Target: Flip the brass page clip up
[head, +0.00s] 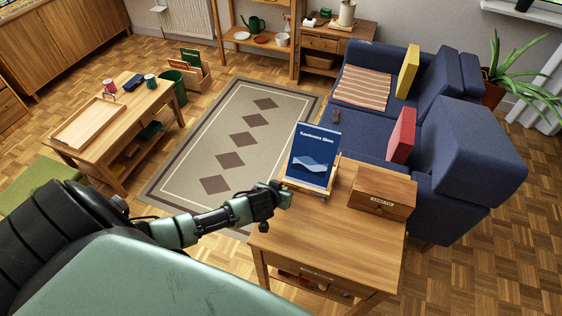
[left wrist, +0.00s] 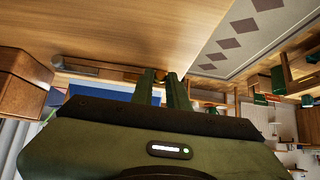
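A blue book (head: 313,155) with a wave on its cover stands tilted back on a wooden book stand (head: 308,188) near the table's far left corner. My left gripper (head: 279,196) is at the stand's lower left in the head view. In the left wrist view, its two fingers (left wrist: 162,82) have a narrow gap between them. A small brass-coloured piece (left wrist: 160,75), seemingly the page clip, shows at the fingertips; I cannot tell whether they touch it. The clip is not clear in the head view. My right gripper is not in view.
A wooden box (head: 381,193) with a label sits right of the stand on the wooden table (head: 330,233). The table's front part is clear. A blue sofa (head: 368,125) stands behind, and a patterned rug (head: 245,130) lies beyond the gripper.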

